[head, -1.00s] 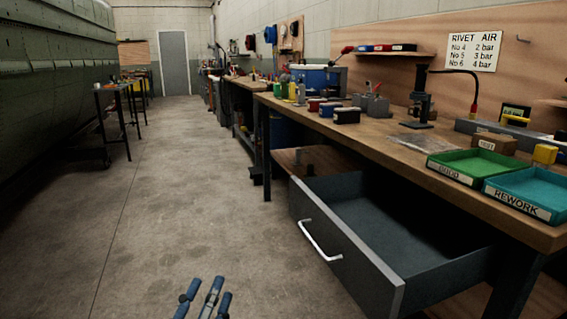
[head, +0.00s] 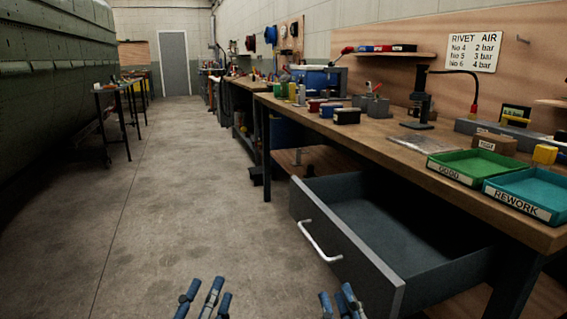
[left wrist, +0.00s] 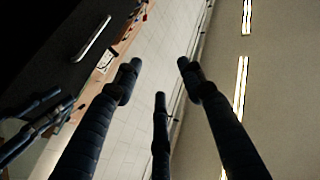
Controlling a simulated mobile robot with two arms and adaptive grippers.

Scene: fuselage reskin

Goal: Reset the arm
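My left gripper (head: 206,298) is at the bottom of the head view, over the floor to the left of the open drawer. Its blue-grey fingers stand apart with nothing between them. They also show spread and empty in the left wrist view (left wrist: 158,82). My right gripper (head: 340,302) is at the bottom of the head view, in front of the drawer's front panel. Its fingers look apart and hold nothing I can see. Dark fingers of it (left wrist: 40,122) show at the left of the left wrist view.
A grey drawer (head: 345,245) with a white handle (head: 320,240) stands open under the wooden workbench (head: 395,140). A green tray (head: 472,166) and a teal REWORK tray (head: 528,190) sit on the bench. The concrete floor (head: 160,200) to the left is clear.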

